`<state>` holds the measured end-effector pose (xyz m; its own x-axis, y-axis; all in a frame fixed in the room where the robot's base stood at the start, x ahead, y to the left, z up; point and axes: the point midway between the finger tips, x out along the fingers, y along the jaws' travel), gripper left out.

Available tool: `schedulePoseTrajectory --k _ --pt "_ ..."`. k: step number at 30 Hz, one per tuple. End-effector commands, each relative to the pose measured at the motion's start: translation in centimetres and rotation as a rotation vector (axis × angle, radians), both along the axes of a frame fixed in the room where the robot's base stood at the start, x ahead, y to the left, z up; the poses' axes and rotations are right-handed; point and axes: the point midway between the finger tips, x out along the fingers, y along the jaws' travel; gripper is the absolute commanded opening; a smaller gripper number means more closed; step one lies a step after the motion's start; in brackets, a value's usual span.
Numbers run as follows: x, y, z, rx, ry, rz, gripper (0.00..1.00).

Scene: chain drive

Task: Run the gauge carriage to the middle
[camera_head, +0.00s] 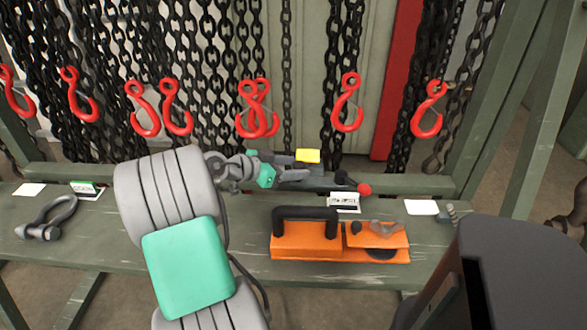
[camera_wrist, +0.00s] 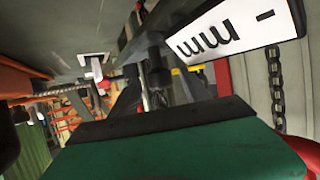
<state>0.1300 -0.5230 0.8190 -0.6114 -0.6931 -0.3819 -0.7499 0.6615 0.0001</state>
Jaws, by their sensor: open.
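A dark, low device with a yellow block (camera_head: 307,156) and a red ball knob (camera_head: 364,188) sits at the back of the green bench; I take it to be the gauge, but cannot make out its carriage clearly. My gripper (camera_head: 298,168) is open and reaches in from the left, with its fingers close to the yellow block. Whether they touch it I cannot tell. In the wrist view a white plate marked "mm" (camera_wrist: 232,33) is tilted close to the camera, with a small yellow piece (camera_wrist: 196,68) below it. My green housing fills the bottom there.
An orange tool with a black handle (camera_head: 305,234) lies on the bench (camera_head: 250,275) in front of the device. A grey shackle (camera_head: 47,218) lies at the left. Chains with red hooks (camera_head: 347,102) hang behind. Small white cards stand along the bench.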

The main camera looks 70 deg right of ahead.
Motion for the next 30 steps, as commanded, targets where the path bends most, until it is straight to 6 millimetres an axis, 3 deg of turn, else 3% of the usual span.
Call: schedulePoseTrajectory --k 7,27,30 --pt "-0.10 -0.13 -0.04 0.001 -0.001 0.000 0.55" --pt "-0.05 -0.09 -0.04 0.001 0.000 0.001 0.00" --pt "-0.04 -0.09 -0.04 0.001 0.000 0.001 0.00"
